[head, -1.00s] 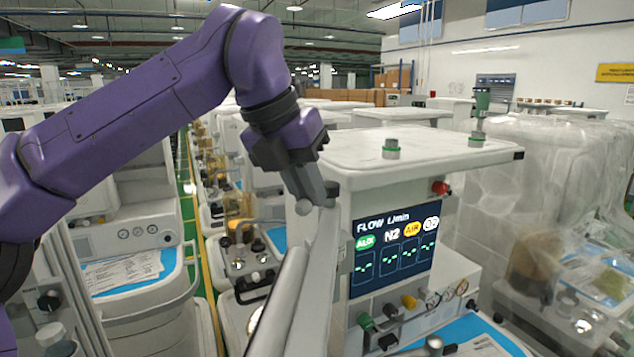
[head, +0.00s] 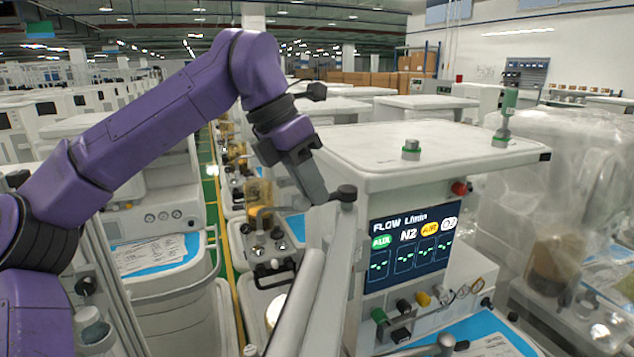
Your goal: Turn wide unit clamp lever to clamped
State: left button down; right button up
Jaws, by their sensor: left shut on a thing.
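The wide unit is the white cart with the flow screen (head: 408,244), right of centre in the head view. A slim upright pole stands at its near left corner, topped by a dark round cap (head: 347,192), which looks like part of the clamp lever. My left gripper (head: 318,194) reaches down from the upper left, its grey fingers beside this cap. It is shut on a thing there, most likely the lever. The fingers hide most of the lever, so I cannot tell its exact angle. My right gripper is not in view.
The unit's white top (head: 440,152) carries two green-ringed fittings. A plastic-wrapped cart (head: 560,190) stands close on the right. Another cart with blue sheet and papers (head: 150,256) stands on the left. A narrow aisle with a yellow line runs between the carts.

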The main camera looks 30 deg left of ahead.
pick_arm(q)
jog(key=shift+a+r, duration=0.1)
jog(key=shift+r, duration=0.25)
jog(key=c, duration=1.4)
grip_release()
jog(key=shift+o, duration=1.4)
jog(key=shift+s+a, duration=0.1)
jog(key=shift+s, duration=0.05)
jog(key=shift+s+a+f, duration=0.1)
jog(key=shift+s+a, duration=0.15)
jog(key=shift+s, duration=0.05)
jog(key=shift+w+r, duration=0.15)
jog(key=shift+r, duration=0.1)
jog(key=v, duration=1)
jog(key=shift+s+p, duration=0.2)
jog(key=shift+p, duration=0.1)
jog(key=shift+a, duration=0.1)
